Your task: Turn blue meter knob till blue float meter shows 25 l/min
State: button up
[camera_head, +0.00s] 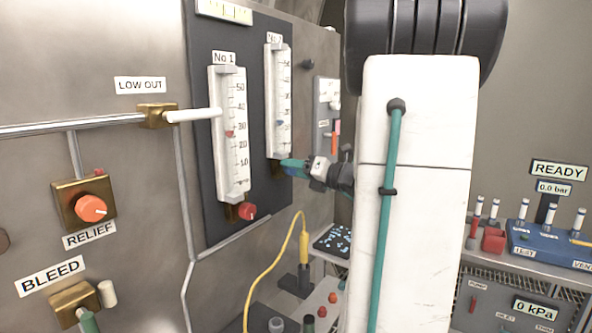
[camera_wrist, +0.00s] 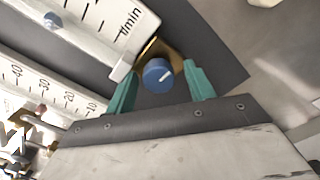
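The blue knob (camera_wrist: 157,75) has a white pointer line and sits on a brass fitting below the end of its meter in the wrist view. My gripper (camera_wrist: 162,70) is open, with one teal finger on each side of the knob and visible gaps between. In the head view my gripper (camera_head: 291,164) is at the foot of the No 2 meter (camera_head: 271,98) and hides the knob. The blue float (camera_head: 281,123) sits in the lower half of that scale; its exact reading is too small to tell. The float (camera_wrist: 52,20) also shows in the wrist view.
The No 1 meter (camera_head: 242,180), with a red float (camera_head: 229,134) and red knob (camera_head: 248,211), stands left of my gripper. A yellow cable (camera_head: 262,275) hangs below. A bench with small items stands lower right.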

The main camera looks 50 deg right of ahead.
jog(key=shift+r, duration=0.1)
dwell(0.4)
jog(key=s+n, duration=0.8)
jog(key=n, duration=1.1)
jog(key=s+a+f+n+g+y, duration=0.1)
jog(key=a+f+n+g, duration=0.3)
jog(key=a, duration=0.4)
jog(key=s+a+f+n+g+y, duration=0.1)
jog(key=s+a+f+n+g, duration=0.2)
jog(key=a, duration=0.6)
jog(key=s+a+f+n+g+y, duration=0.2)
jog(key=a+f+n+g, duration=0.2)
jog(key=a+g, duration=0.5)
jog(key=shift+s+a+f+n, duration=0.2)
jog(key=shift+f+n, duration=0.1)
jog(key=shift+n, duration=0.9)
